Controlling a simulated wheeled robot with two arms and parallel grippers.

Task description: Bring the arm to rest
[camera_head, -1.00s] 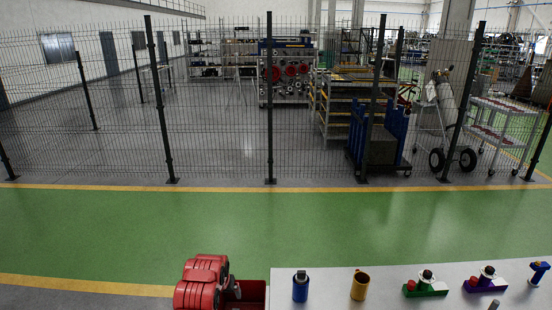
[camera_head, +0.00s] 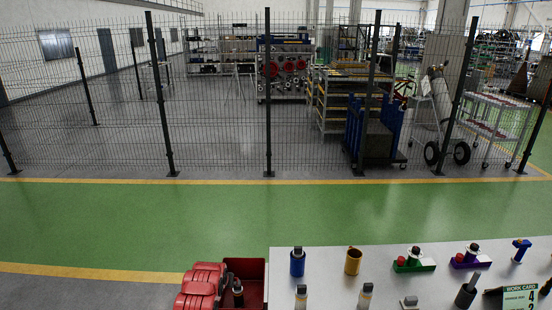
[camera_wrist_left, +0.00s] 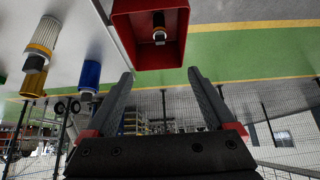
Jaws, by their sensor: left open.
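My left gripper (camera_wrist_left: 160,73) is open in the left wrist view, with nothing between its two dark fingers. A red bin (camera_wrist_left: 113,30) is just beyond the fingertips there, with a dark cylindrical part (camera_wrist_left: 159,28) inside. In the head view my red left arm (camera_head: 200,287) is at the bottom, at the left side of the bin (camera_head: 250,269). The dark part (camera_head: 238,293) also shows in the bin. The left fingers cannot be made out in the head view. My right gripper is in neither view.
Beyond lies clear green floor (camera_head: 200,220), then a mesh fence (camera_head: 220,110).

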